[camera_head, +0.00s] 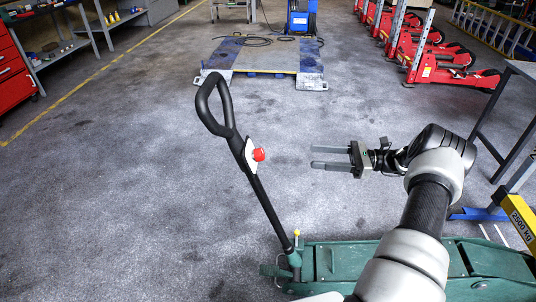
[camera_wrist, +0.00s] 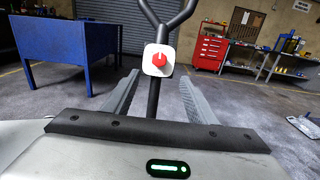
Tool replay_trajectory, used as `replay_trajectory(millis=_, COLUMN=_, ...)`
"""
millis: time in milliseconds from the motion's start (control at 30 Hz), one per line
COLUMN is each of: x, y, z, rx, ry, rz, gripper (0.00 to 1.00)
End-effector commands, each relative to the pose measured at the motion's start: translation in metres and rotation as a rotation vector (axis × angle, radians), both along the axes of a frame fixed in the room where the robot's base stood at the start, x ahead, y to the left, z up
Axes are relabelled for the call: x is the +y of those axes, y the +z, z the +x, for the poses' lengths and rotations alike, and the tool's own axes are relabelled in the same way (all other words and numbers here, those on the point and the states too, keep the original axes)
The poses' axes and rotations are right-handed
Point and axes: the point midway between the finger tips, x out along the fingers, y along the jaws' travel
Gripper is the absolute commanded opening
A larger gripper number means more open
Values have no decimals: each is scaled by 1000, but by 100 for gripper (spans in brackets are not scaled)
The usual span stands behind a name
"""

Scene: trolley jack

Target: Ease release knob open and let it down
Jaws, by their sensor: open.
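The release knob (camera_head: 259,154) is red and sits on a white plate partway up the black handle (camera_head: 262,200) of the green trolley jack (camera_head: 350,258). The handle leans up and to the left from the jack and ends in a black loop grip (camera_head: 213,106). My gripper (camera_head: 312,156) is open and empty, to the right of the knob with a clear gap. In the wrist view the red knob (camera_wrist: 159,58) faces the camera, centred between the two grey fingers, beyond their tips. My arm hides part of the jack.
A yellow stand marked 2500 kg (camera_head: 520,218) and a table (camera_head: 520,75) are at the right. Red jacks (camera_head: 440,65) stand at the back right. The wrist view shows a blue bench (camera_wrist: 65,58) and a red cabinet (camera_wrist: 210,52). Floor around the handle is clear.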

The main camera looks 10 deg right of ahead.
Motion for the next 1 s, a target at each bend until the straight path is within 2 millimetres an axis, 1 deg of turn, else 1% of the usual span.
replay_trajectory(millis=500, x=105, y=1, z=32, rx=1, ry=7, rz=-4, gripper=52)
replay_trajectory(millis=600, x=123, y=1, z=39, rx=0, ry=7, rz=-4, gripper=52)
replay_trajectory(millis=700, x=138, y=0, z=44, rx=1, ry=6, rz=-5, gripper=52)
replay_trajectory(millis=800, x=149, y=0, z=47, rx=0, ry=5, rz=-4, gripper=52)
replay_trajectory(millis=1000, x=158, y=0, z=50, rx=1, ry=4, rz=-5, gripper=52)
